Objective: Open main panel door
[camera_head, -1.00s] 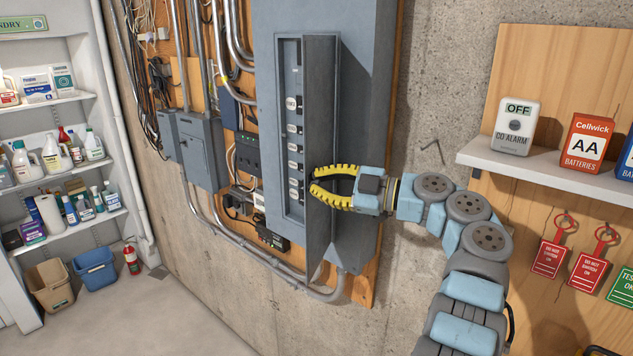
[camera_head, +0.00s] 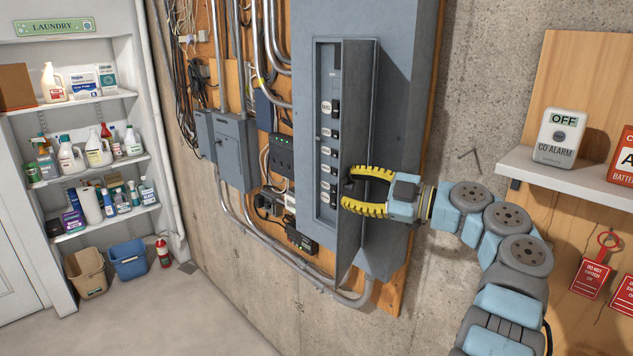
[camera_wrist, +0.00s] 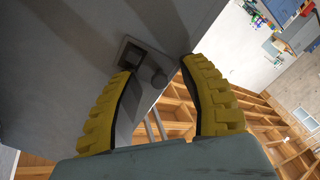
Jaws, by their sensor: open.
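The main panel (camera_head: 345,30) is a tall grey box on the wall. Its narrow door (camera_head: 361,120) stands swung out from the panel, and a column of breakers (camera_head: 326,150) shows to the left of it. My gripper (camera_head: 344,194) is at the lower part of the door, with its yellow fingers apart. In the wrist view the two fingers (camera_wrist: 155,70) are open, with a small dark latch (camera_wrist: 142,62) on a grey metal face between and beyond their tips. Whether the fingers touch the door or latch I cannot tell.
A smaller grey box (camera_head: 232,150) and conduits are left of the panel. A shelf with a CO alarm (camera_head: 560,138) and red tags (camera_head: 590,277) are to the right. Laundry shelves (camera_head: 95,170) stand at the far left. The floor (camera_head: 180,315) before the wall is clear.

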